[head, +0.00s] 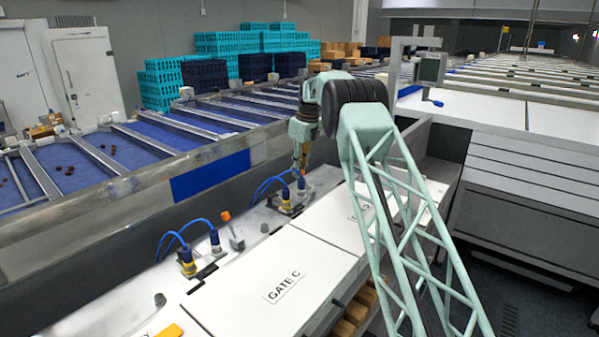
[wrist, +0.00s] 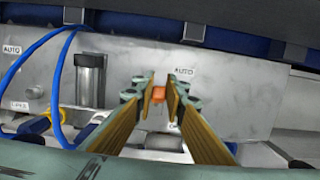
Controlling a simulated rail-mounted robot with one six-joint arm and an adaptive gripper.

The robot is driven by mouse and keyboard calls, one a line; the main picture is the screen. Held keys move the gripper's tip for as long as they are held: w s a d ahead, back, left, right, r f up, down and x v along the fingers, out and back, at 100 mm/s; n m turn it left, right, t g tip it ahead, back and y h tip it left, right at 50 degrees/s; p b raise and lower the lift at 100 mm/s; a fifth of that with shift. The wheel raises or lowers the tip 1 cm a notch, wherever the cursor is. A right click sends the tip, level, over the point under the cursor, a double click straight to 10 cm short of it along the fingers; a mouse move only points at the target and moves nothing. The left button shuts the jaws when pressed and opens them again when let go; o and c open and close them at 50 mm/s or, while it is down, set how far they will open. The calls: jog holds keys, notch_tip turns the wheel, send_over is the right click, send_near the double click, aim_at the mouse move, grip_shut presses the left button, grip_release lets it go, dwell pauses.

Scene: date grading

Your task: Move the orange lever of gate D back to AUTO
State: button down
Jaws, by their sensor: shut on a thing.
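My gripper (wrist: 159,85) is shut on the orange knob of a lever (wrist: 158,93) in the wrist view. The knob shows between the two yellowish finger pads, just below and left of an AUTO label (wrist: 184,72) on the grey metal panel. A second label below the knob is mostly hidden by a finger. In the head view my gripper (head: 301,158) points down at the panel behind the covers, and the lever it holds cannot be made out there. The lettering on the cover nearest it is partly hidden by my arm.
Another orange-tipped lever (head: 232,230) stands left of my gripper, near the GATE C cover (head: 284,285). Blue hoses (head: 265,187) and a metal cylinder (wrist: 90,82) rise close to my gripper's left. A blue-bedded conveyor (head: 120,150) runs behind.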

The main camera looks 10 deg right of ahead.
aim_at(303, 171)
jog(key=c, duration=2.6)
grip_release()
jog(key=shift+f, duration=0.1)
jog(key=shift+r, duration=0.2)
notch_tip(303, 171, up, 12)
jog(key=s+d, duration=0.1)
jog(key=shift+s+f, duration=0.25)
jog(key=shift+s, duration=0.05)
jog(key=shift+d, duration=0.1)
